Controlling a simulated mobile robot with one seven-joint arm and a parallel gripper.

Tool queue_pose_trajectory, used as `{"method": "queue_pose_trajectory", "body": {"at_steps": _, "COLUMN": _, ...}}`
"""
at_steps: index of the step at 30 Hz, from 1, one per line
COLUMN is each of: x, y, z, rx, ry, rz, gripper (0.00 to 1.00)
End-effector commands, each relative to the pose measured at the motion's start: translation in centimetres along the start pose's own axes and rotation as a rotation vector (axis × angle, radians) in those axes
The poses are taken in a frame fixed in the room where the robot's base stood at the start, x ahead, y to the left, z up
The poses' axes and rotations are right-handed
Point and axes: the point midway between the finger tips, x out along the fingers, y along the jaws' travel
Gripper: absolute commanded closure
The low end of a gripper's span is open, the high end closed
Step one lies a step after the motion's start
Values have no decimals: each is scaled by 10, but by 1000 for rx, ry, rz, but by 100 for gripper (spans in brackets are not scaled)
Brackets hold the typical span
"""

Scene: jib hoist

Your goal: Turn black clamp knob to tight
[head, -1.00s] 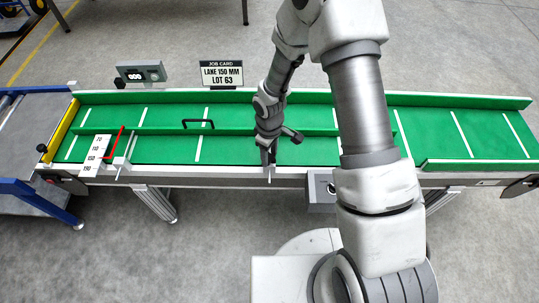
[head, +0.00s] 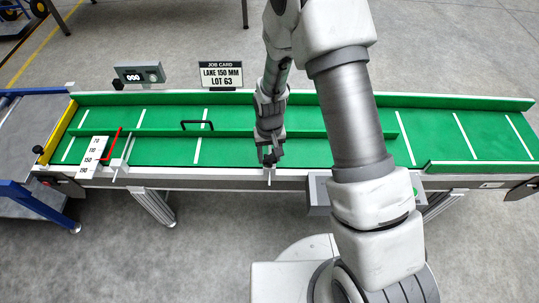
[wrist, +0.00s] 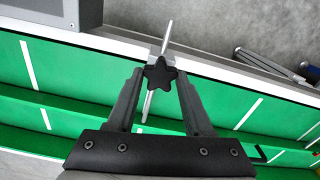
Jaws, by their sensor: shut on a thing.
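The black clamp knob (wrist: 160,76) is star-shaped and sits on a thin pale rod at the conveyor's near edge. In the wrist view it lies between the two fingertips of my gripper (wrist: 159,72), which is shut on it. In the head view my gripper (head: 269,160) points down at the near side rail, and the knob is mostly hidden there by the fingers. The pale rod (wrist: 148,105) runs across the green belt below the knob in the wrist view. No tight or loose mark is readable.
A green guide rail with a black handle (head: 197,125) runs along the green belt (head: 350,150). A white scale plate (head: 95,155) with a red pointer (head: 113,145) is at left. A job card (head: 221,75) reads lane 150 mm, lot 63. A grey box (wrist: 60,12) hangs beside the knob.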

Motion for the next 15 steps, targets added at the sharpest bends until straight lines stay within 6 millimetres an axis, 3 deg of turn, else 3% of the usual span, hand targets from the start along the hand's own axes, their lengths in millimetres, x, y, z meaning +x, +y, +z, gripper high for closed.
{"method": "queue_pose_trajectory", "body": {"at_steps": 15, "x": 0, "y": 0, "z": 0, "rx": 95, "ry": 0, "rz": 0, "gripper": 100}}
